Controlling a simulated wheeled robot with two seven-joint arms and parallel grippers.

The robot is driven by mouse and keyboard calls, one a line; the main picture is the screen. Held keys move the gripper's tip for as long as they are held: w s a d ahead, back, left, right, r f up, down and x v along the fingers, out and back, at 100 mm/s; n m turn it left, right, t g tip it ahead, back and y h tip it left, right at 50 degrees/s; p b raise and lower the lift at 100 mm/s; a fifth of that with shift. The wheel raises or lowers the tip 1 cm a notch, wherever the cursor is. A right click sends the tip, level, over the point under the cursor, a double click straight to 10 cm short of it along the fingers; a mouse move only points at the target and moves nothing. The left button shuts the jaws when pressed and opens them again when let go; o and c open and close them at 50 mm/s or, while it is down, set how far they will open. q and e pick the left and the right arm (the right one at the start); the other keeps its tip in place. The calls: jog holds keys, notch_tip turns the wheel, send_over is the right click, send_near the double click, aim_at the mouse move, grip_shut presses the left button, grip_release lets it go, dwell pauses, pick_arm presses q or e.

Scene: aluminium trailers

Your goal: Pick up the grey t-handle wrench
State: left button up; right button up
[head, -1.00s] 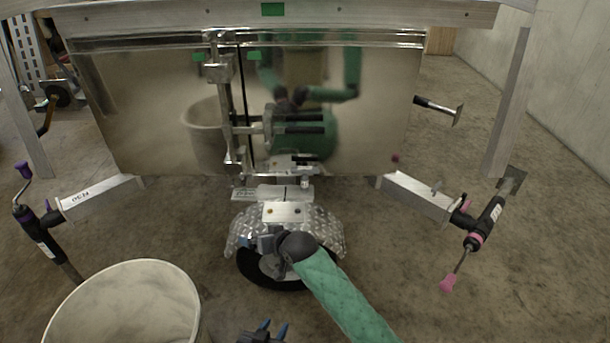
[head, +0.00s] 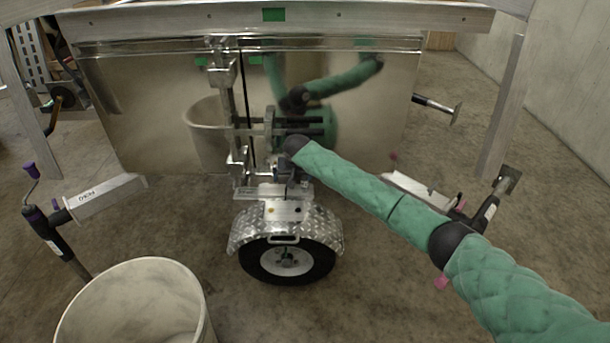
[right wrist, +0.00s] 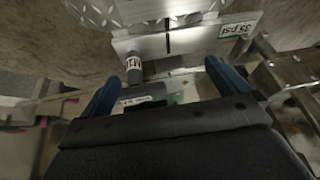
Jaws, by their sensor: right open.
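My right arm (head: 370,193) reaches in from the right to the front of the trailer's steel panel. In the head view its wrist hides most of the right gripper and what is in front of it. In the right wrist view the right gripper (right wrist: 163,70) is open, its two blue fingers well apart. A short grey cylinder with a white label (right wrist: 133,68) shows near the left fingertip, below a metal bracket. It may be part of the grey t-handle wrench, but I cannot tell. Nothing is clearly held. My left gripper is not in view.
A wheel (head: 287,262) under a tread-plate fender (head: 325,232) stands below the bracket. A pale bucket (head: 135,300) is at lower left. A crank jack (head: 50,235) is at left; another (head: 490,205) is partly behind my right arm. The concrete floor around the wheel is mostly clear.

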aim_at(305, 180)
jog(key=w+d+r+m+h, duration=0.1)
jog(key=w+d+r, duration=0.2)
jog(key=w+d, duration=0.1)
jog(key=shift+s+d+x, duration=0.1)
jog(key=shift+d+x, duration=0.05)
jog(key=shift+x, duration=1.7)
jog(key=shift+s+d+x, duration=0.1)
jog(key=shift+x, duration=1.75)
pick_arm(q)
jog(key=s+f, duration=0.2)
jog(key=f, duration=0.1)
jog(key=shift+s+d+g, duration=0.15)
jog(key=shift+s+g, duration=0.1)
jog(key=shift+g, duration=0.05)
pick_arm(e)
jog(key=shift+f, duration=0.1)
jog(key=c, duration=1)
